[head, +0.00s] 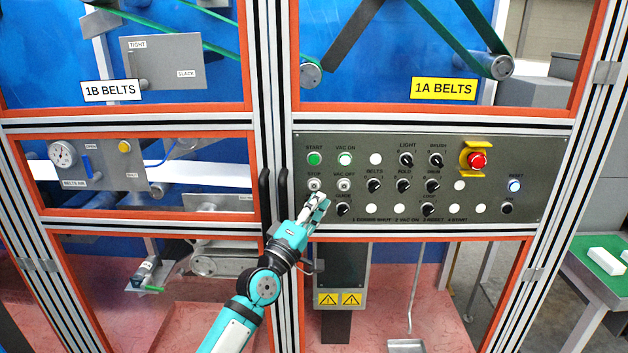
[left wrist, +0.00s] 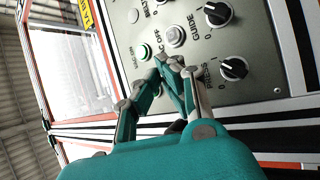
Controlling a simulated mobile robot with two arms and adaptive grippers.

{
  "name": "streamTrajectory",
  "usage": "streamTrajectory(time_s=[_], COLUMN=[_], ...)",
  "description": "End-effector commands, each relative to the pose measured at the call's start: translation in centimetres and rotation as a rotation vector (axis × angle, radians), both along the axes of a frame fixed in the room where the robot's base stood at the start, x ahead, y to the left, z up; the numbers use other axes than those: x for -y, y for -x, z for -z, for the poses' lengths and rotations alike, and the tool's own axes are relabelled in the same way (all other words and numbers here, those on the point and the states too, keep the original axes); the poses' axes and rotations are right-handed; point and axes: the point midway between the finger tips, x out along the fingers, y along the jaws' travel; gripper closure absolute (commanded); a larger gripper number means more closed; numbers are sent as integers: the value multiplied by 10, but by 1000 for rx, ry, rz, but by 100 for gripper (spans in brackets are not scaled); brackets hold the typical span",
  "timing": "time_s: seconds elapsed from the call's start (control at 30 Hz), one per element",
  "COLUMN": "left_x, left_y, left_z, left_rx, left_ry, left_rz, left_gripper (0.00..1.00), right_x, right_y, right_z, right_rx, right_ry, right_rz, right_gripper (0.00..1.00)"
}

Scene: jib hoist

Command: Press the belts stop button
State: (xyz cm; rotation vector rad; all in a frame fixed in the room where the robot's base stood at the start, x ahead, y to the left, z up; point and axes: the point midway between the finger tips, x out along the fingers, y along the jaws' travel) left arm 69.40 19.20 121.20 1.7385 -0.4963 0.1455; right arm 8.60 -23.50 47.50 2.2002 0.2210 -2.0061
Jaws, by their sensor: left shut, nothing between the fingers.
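The dark control panel (head: 390,210) carries a grey STOP button (head: 314,185) under the green START button (head: 314,159). My left gripper (head: 321,200) is shut and empty, with its fingertips just below and slightly right of the STOP button. I cannot tell whether they touch the panel. In the left wrist view the closed fingertips (left wrist: 166,64) are in front of the panel, near the grey VAC OFF button (left wrist: 176,36) and the green-ringed VAC ON button (left wrist: 145,52). The STOP button appears hidden behind the fingers there. My right gripper is not in view.
Black knobs (head: 374,185) and white buttons fill the panel to the right. A red emergency button (head: 477,160) sits in a yellow guard. A blue-lit button (head: 515,186) is at the far right. Black door handles (head: 283,190) stand just left of the panel.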

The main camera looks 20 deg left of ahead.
Motion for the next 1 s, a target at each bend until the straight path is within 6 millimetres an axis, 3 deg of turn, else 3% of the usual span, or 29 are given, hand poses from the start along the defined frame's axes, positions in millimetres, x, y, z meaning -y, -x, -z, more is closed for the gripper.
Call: streamTrajectory(time_s=[0.27, 0.87, 0.97, 1.0], left_x=[6, 6, 5, 4], left_y=[20, 20, 18, 17], left_z=[-1, 1, 14, 27], left_rx=[-1, -1, -21, -41], left_ry=[-1, -2, -19, -37], left_rz=[0, -1, -10, -18], left_gripper=[100, 100, 100, 100], right_x=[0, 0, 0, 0], right_y=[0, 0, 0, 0], right_z=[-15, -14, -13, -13], right_rx=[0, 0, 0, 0], right_ry=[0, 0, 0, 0], right_rz=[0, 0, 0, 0], right_gripper=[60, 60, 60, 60])
